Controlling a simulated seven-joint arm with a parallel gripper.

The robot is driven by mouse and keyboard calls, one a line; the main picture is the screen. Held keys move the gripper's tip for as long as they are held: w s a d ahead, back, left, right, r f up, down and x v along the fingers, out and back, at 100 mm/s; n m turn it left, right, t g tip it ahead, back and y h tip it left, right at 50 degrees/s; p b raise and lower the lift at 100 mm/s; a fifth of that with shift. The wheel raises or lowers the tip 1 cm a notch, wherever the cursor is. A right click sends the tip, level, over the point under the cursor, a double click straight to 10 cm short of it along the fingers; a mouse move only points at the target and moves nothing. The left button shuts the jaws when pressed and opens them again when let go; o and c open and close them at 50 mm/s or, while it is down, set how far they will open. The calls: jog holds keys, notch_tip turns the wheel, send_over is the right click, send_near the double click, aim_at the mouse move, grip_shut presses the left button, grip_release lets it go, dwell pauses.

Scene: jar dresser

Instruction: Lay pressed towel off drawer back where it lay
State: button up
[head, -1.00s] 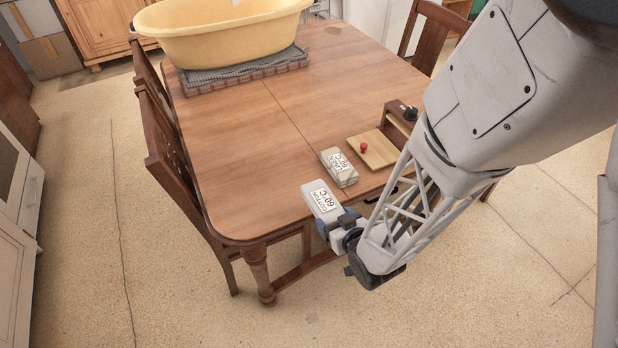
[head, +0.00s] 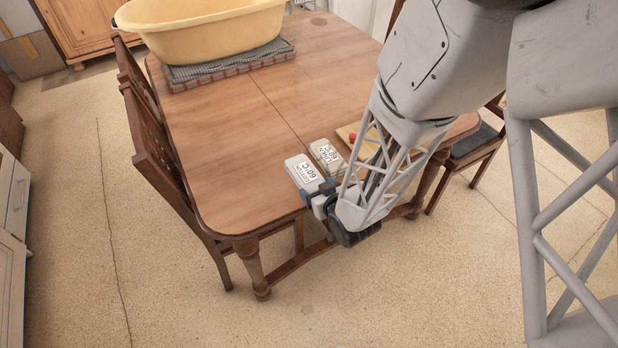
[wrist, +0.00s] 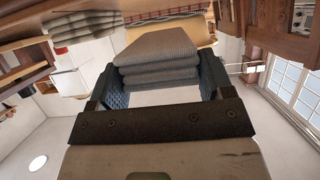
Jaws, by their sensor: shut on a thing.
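My gripper (head: 322,197) is shut on a folded towel (head: 305,175) with a label reading COTTON 60°C, by the table's front edge in the head view. In the wrist view the held towel (wrist: 157,57) is a grey, several-layered stack between the blue finger pads of my gripper (wrist: 155,90). A second folded towel (head: 326,153), labelled LINEN 60°C, lies on the wooden table (head: 225,130) just beyond the held one. I cannot tell whether the held towel touches the table.
A wooden board (head: 349,133) with a red knob (head: 372,138) lies right of the linen towel, partly behind my arm. A yellow tub (head: 205,30) stands on a folded grey cloth (head: 225,68) at the table's far end. Chairs flank the table. Its left and middle top is bare.

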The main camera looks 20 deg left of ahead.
aim_at(309, 171)
jog(key=w+a, duration=0.1)
jog(key=w, duration=0.1)
jog(key=w+a, duration=0.3)
jog(key=w, duration=0.2)
jog(key=shift+a+f, duration=0.2)
jog(key=shift+f, duration=0.2)
jog(key=shift+f, duration=0.1)
jog(key=shift+f, duration=1.65)
jog(key=shift+f, duration=0.15)
jog(key=o, duration=0.7)
jog(key=shift+s+d+r, duration=0.4)
jog(key=shift+d+r, duration=0.05)
jog(key=shift+v, duration=5.35)
